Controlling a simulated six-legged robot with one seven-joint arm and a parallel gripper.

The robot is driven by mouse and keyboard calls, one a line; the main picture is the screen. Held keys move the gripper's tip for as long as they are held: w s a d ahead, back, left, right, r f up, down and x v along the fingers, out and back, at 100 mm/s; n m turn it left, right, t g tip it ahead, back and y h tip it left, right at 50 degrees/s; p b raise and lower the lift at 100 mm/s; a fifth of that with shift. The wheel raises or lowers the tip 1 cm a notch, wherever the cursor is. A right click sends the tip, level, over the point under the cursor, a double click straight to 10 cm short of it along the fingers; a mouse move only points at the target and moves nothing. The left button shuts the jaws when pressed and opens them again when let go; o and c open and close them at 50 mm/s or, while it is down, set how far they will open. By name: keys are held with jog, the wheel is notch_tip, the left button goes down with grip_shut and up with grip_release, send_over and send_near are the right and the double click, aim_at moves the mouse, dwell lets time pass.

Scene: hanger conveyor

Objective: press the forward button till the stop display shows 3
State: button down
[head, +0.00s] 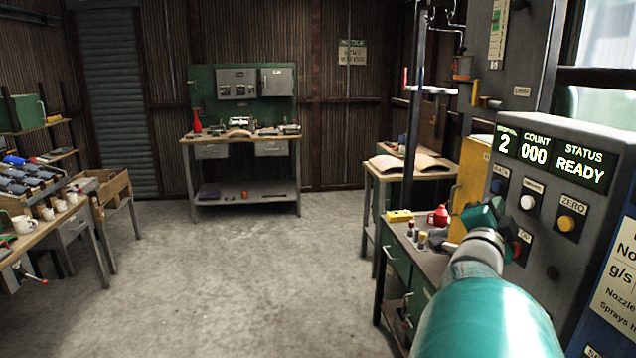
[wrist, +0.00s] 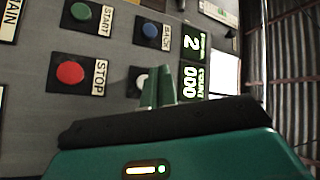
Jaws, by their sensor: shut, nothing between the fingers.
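The control panel (head: 545,262) stands at the right in the head view. Its stop display (head: 504,141) reads 2; the same display shows sideways in the wrist view (wrist: 191,42). The white forward button (head: 527,202) sits below the displays. In the wrist view the forward button (wrist: 139,82) is partly hidden by my fingers. My gripper (head: 497,207) is shut and empty, with its fingertips close in front of the forward button. I cannot tell whether they touch it. In the wrist view my gripper (wrist: 160,85) points at the panel.
Near the forward button are the blue back button (wrist: 150,30), the red stop button (wrist: 70,73), the green start button (wrist: 81,12) and the yellow zero button (head: 566,223). The count display (head: 535,150) reads 000 and the status display (head: 580,164) reads READY. Floor at centre is clear.

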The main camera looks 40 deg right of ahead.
aim_at(526, 202)
jog(key=shift+s+d, duration=0.4)
jog(key=shift+d, duration=0.35)
jog(key=shift+s+d, duration=0.4)
jog(key=shift+d, duration=0.3)
dwell(1.0)
jog(key=shift+s+d, duration=0.2)
jog(key=shift+d, duration=0.15)
